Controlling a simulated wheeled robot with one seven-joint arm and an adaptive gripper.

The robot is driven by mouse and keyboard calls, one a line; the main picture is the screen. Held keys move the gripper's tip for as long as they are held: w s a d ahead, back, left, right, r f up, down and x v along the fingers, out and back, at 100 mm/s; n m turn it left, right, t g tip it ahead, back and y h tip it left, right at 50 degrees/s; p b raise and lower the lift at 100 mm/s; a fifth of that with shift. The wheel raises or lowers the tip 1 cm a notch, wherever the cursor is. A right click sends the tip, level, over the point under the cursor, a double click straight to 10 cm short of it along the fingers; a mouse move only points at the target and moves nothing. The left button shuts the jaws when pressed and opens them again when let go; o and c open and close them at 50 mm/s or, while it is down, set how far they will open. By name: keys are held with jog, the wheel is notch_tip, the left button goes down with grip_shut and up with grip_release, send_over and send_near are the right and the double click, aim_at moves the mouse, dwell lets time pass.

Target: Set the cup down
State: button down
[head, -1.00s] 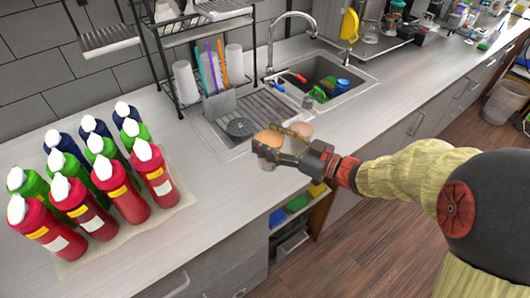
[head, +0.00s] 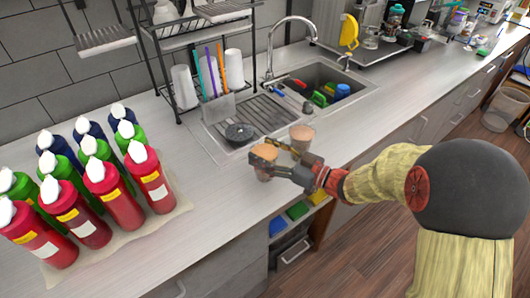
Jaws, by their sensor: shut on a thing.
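A clear cup with an orange-brown filling (head: 264,153) is in the head view, at the front part of the counter beside the drainboard. My gripper (head: 264,168) is shut around this cup from the right. The cup looks upright, and its lower part is partly hidden by the fingers. I cannot tell whether its base touches the counter. A second similar cup (head: 302,138) stands just behind and to the right of my gripper, apart from the first cup.
Several red, green and blue squeeze bottles (head: 122,200) stand on a mat at the left. A sink (head: 318,85) with a tap and a wire rack (head: 183,97) are behind. The counter (head: 215,205) between bottles and cup is clear. Its front edge is close to the cup.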

jog(key=shift+f, duration=0.1)
jog(key=c, duration=0.7)
grip_release()
jog(key=shift+f, duration=0.1)
jog(key=shift+o, duration=0.5)
